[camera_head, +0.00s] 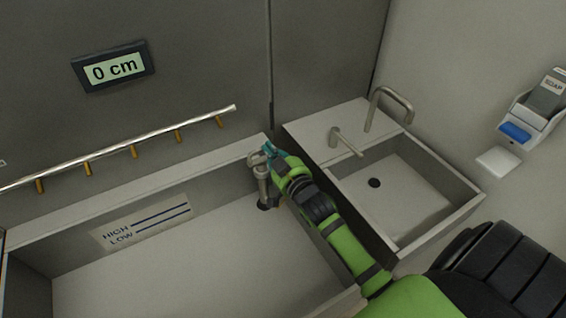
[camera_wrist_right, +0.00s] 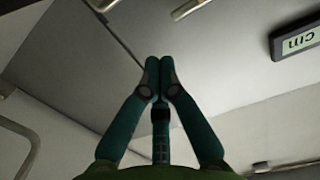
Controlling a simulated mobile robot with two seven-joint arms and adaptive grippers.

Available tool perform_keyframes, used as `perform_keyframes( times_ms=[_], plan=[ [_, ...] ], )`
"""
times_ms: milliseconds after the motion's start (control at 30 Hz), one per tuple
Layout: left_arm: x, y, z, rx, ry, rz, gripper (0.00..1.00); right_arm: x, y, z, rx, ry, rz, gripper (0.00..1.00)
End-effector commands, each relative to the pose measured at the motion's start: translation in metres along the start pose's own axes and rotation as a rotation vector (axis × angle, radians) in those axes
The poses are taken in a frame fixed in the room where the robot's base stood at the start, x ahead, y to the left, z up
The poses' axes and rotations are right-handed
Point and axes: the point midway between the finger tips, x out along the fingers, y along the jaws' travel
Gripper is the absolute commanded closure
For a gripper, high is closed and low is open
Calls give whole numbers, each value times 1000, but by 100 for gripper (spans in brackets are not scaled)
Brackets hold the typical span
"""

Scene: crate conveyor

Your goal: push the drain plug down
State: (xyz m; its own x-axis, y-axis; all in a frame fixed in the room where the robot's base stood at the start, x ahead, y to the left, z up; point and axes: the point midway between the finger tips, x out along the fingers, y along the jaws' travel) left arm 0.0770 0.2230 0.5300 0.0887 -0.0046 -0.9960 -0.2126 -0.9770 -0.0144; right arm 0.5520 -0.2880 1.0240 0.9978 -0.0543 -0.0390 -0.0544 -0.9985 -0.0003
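The grey metal drain plug (camera_head: 262,187) stands upright at the right end of the large basin, with a looped top. Its foot is at the dark drain hole (camera_head: 266,206). My right gripper (camera_head: 270,151) is at the plug's top, beside or just over the loop. I cannot tell whether they touch. In the right wrist view the teal fingertips (camera_wrist_right: 160,65) are together, with nothing seen between them. The plug cannot be made out clearly there. My left gripper is not in view.
The large basin (camera_head: 215,265) has a HIGH/LOW label (camera_head: 145,222). A display (camera_head: 113,67) reads 0 cm. A rail (camera_head: 110,150) runs along the wall. A small sink (camera_head: 440,226) with a tap (camera_head: 392,100) and a soap dispenser (camera_head: 533,105) are at right.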

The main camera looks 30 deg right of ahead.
Motion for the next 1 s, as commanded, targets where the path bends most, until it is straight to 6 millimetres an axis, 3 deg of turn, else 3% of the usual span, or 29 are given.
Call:
perform_keyframes(
  times_ms=[133,333,1000],
  plan=[
    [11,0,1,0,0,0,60,-30,1,3,-2,1,1,100],
    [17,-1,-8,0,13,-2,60,-55,0,1,-1,1,1,100],
    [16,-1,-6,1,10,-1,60,-60,0,-2,-1,3,1,100]
  ],
)
